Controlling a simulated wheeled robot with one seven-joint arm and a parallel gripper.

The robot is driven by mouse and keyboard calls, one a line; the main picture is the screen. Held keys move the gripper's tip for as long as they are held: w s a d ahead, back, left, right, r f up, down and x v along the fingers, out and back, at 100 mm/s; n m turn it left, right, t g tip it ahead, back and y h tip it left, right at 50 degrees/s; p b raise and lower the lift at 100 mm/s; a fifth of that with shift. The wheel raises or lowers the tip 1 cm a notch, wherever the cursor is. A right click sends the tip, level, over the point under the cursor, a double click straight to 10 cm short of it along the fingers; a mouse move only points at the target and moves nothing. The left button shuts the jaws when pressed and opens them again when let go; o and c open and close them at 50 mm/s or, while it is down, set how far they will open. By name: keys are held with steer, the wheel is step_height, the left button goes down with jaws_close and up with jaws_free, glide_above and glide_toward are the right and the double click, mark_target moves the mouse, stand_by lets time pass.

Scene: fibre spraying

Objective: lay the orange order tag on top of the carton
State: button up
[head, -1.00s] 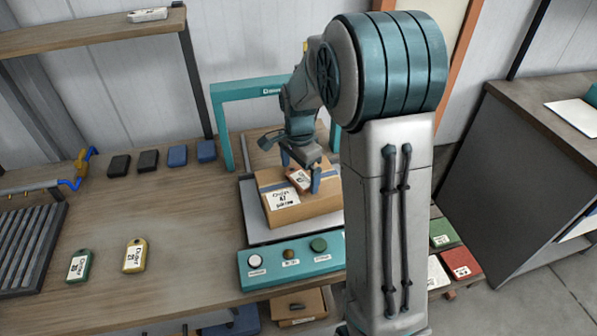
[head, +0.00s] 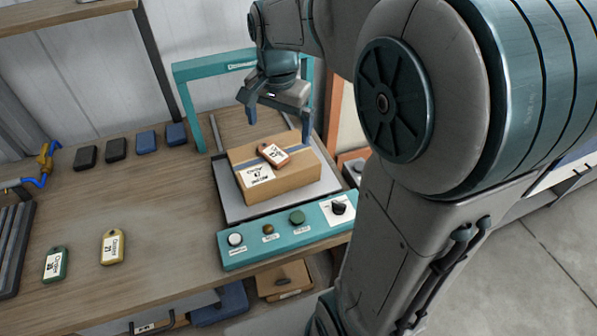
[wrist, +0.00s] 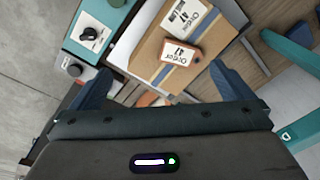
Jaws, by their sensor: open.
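The orange order tag (head: 273,154) lies flat on top of the brown carton (head: 290,180), partly across its blue tape stripe and beside the white printed label. The tag also shows in the wrist view (wrist: 181,51), lying on the carton (wrist: 150,50) with its white face up. My gripper (head: 279,122) is open and empty, raised above and behind the carton, apart from the tag. In the wrist view its two blue fingers (wrist: 165,88) are spread wide with nothing between them.
The carton stands on a grey plate under a teal arch (head: 190,95). A teal control panel (head: 285,232) with buttons and a knob is in front. A green tag (head: 55,264) and a yellow tag (head: 112,247) lie on the bench at left, with clear wood around them.

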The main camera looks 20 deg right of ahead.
steer(key=s+f+n+t, duration=0.2)
steer(key=s+n, duration=0.7)
steer(key=s, duration=0.6)
steer(key=shift+a+f, duration=0.15)
steer(key=shift+f, duration=0.4)
steer(key=shift+w, duration=0.1)
